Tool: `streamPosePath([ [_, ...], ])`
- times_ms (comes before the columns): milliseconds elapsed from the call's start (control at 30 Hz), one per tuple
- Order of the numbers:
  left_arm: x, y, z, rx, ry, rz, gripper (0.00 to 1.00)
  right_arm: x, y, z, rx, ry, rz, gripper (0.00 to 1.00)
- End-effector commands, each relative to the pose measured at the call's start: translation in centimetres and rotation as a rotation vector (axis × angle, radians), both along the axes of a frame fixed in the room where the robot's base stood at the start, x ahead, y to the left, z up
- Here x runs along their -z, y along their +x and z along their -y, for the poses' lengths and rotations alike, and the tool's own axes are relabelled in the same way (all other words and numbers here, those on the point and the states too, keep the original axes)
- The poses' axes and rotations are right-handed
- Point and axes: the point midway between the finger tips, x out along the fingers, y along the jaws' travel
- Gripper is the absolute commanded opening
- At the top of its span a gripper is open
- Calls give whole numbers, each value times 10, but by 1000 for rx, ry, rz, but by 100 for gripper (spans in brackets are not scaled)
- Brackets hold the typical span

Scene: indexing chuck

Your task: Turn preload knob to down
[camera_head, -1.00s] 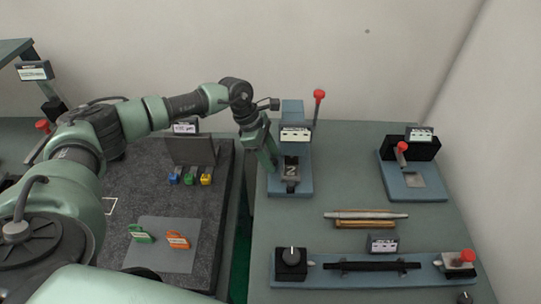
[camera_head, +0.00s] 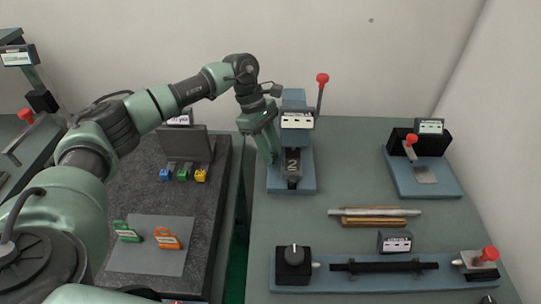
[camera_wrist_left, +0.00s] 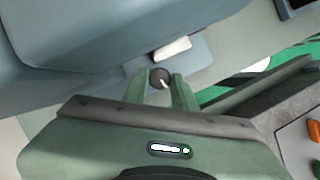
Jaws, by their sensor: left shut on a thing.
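The knob in my left gripper is small, dark and round with a white pointer line; it shows in the left wrist view (camera_wrist_left: 160,77). A white label (camera_wrist_left: 172,48) stands beside it. My left gripper (camera_head: 274,158) is at the left side of the back fixture (camera_head: 305,183) in the head view, its fingers pointing down. In the wrist view its two fingers stand either side of the knob. The head view hides this knob behind the fingers. The fixture carries a dark block marked 2 (camera_head: 292,163). My right gripper is not in view.
A red-tipped lever (camera_head: 322,80) rises close to the right of my gripper. Another black knob (camera_head: 294,258) sits on the long front fixture (camera_head: 370,284). Rods (camera_head: 375,212) lie between. A clamp fixture (camera_head: 425,175) stands at right, a dark bench (camera_head: 190,225) at left.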

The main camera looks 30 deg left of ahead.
Motion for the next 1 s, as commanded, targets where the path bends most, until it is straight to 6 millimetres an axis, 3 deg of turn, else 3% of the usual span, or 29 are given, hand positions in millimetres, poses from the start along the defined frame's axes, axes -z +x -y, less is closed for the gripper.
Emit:
streamPosePath([
  [233, -1, 0, -1, -2, 0, 0, 0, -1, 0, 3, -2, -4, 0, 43],
  [267, -1, 0, -1, -3, 0, 1, 35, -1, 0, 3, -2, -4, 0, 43],
  [300, -1, 0, -1, -3, 0, 0, 46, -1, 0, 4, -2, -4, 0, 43],
  [333, -1, 0, -1, -3, 0, 0, 49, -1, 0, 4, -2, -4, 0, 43],
  [700, -5, 1, -2, -4, 0, 2, 49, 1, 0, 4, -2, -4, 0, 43],
  [1000, -48, 4, -21, -5, 0, 3, 49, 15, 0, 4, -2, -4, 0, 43],
])
